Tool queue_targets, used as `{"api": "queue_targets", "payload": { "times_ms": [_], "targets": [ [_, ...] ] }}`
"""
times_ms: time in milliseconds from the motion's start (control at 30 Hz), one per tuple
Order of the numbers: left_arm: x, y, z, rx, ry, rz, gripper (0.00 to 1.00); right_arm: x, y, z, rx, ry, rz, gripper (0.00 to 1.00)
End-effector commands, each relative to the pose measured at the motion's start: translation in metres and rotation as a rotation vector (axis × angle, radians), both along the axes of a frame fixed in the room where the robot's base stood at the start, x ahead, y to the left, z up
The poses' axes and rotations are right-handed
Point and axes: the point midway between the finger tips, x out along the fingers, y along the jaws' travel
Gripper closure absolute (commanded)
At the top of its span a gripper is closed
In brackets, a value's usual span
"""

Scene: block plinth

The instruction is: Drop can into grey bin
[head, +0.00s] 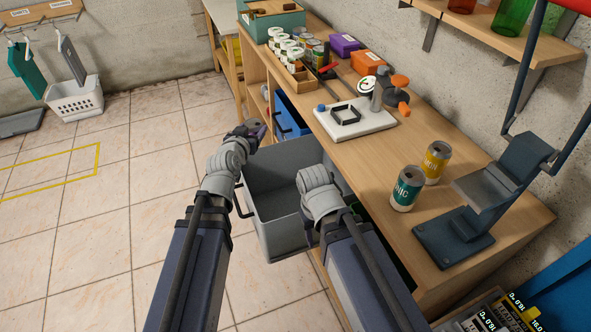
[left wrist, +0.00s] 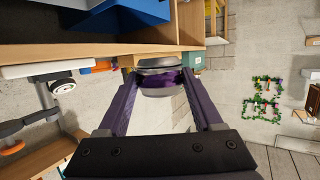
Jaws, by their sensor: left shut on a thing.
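My left gripper (head: 255,133) is shut on a can (left wrist: 160,80) with a purple label and silver ends. The can lies across between the two fingers in the left wrist view. In the head view the hand mostly hides it. The grey bin (head: 283,237) stands open beside the workbench, with a dark handle on its side. My left gripper appears just past the bin's far left rim; its height above the rim is unclear. My right wrist covers part of the bin's right side, and the right gripper's fingers do not show.
The wooden workbench (head: 455,148) carries a teal can (head: 407,190), a yellow can (head: 436,163), a grey press stand (head: 455,235) and a white-based device (head: 352,122). A blue bin (head: 288,118) sits under the bench.

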Motion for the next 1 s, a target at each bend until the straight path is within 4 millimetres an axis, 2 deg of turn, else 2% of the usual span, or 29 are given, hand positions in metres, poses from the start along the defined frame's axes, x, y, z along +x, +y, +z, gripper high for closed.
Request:
{"api": "queue_targets", "payload": {
  "times_ms": [33,300,433,700,1000],
  "targets": [
    [0.004,-0.012,-0.026,-0.001,0.000,-0.023,0.92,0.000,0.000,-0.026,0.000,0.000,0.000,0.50],
    [0.011,-0.069,-0.086,-0.001,0.001,-0.135,0.92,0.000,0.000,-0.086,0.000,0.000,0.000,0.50],
    [0.013,-0.092,-0.108,0.000,-0.001,-0.179,0.92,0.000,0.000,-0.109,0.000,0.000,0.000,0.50],
    [0.013,-0.119,-0.130,-0.002,-0.004,-0.231,0.92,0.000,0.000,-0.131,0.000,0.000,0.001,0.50],
    [0.012,-0.122,-0.132,-0.001,-0.004,-0.238,0.92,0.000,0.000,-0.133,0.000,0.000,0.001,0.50]
  ]
}}
